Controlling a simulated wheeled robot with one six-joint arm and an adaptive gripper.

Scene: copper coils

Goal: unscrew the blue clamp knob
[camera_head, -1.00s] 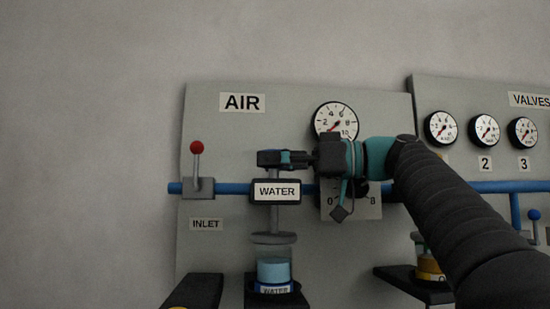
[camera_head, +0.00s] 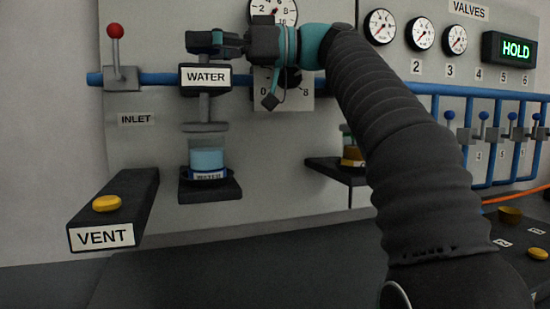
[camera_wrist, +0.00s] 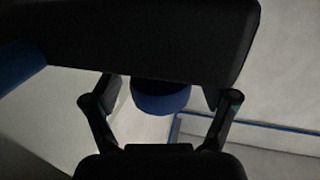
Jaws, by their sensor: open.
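My gripper (camera_head: 207,42) points left, just above the dark block labelled WATER (camera_head: 205,77) on the blue pipe. Its two fingers are spread apart. In the wrist view, a round, dark blue thing (camera_wrist: 160,98), which looks like the clamp knob, lies between the open fingers with gaps on both sides. A wide dark bar covers its upper part. I cannot tell the knob clearly in the head view, where my gripper blocks that spot.
A pressure gauge (camera_head: 272,12) is behind my gripper. A jar of light blue liquid (camera_head: 207,160) stands on a dark shelf (camera_head: 210,190) below the block. A red-knobbed lever (camera_head: 115,55) is at left, above a VENT box (camera_head: 110,215) with a yellow button. Valves and an orange cable (camera_head: 510,198) are right.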

